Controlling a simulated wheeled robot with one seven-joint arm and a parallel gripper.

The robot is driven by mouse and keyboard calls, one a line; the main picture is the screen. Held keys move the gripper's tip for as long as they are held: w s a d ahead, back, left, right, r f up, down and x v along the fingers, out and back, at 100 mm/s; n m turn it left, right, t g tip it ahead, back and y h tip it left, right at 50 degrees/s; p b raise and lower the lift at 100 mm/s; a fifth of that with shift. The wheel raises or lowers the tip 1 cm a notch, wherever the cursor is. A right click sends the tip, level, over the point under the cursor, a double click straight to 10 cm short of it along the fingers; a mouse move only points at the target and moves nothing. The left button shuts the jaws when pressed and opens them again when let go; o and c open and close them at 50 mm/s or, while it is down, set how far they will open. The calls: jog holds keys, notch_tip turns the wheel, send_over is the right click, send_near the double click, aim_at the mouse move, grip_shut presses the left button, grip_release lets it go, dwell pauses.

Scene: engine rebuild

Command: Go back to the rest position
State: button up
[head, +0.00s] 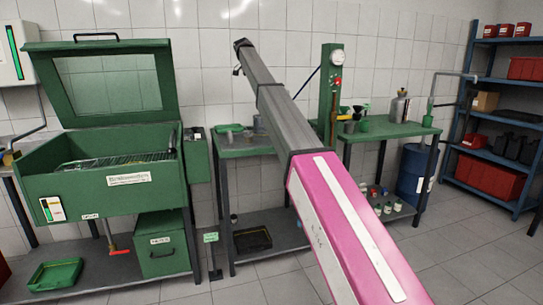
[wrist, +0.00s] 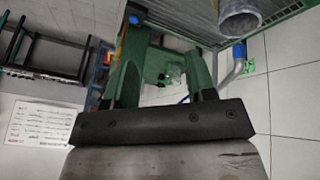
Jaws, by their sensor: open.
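My gripper (wrist: 166,68) shows in the wrist view as two green fingers standing apart on a dark bar. It is open, and no object shows between the fingers. In the head view my pink and grey arm reaches up and away from the lower right. Its dark far end stands before the tiled wall, above the green workbench (head: 250,149). The fingers cannot be made out in the head view.
A green parts washer (head: 95,180) with its lid raised stands at the left. A blue drum (head: 412,172) and a blue shelf rack (head: 490,128) with red bins are at the right. Tiled floor (head: 455,255) is clear at the lower right. A metal pipe end (wrist: 239,20) shows in the wrist view.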

jog(key=s+d+f+n+y, duration=0.1)
jog(key=s+d+f, duration=0.5)
jog(key=f, duration=0.8)
jog(key=s+d+f+n+g, duration=0.15)
jog(key=s+d+f, duration=0.5)
jog(key=f, duration=0.65)
jog(key=s+d+f+n+y, duration=0.15)
jog(key=s+d+f, duration=0.25)
jog(key=s+f, duration=0.7)
jog(key=s+d+f+n, duration=0.1)
jog(key=s+d+f, duration=0.2)
jog(key=s+f, duration=0.5)
jog(key=s+d+f+n+y, duration=0.1)
jog(key=s+d+f, duration=0.2)
jog(key=s+f, duration=0.6)
jog(key=s+d+f+n+y, duration=0.1)
jog(key=s+d+f, duration=0.3)
jog(key=s+f, duration=0.5)
jog(key=s, duration=0.8)
jog(key=shift+s+g, duration=0.2)
jog(key=shift+g, duration=0.15)
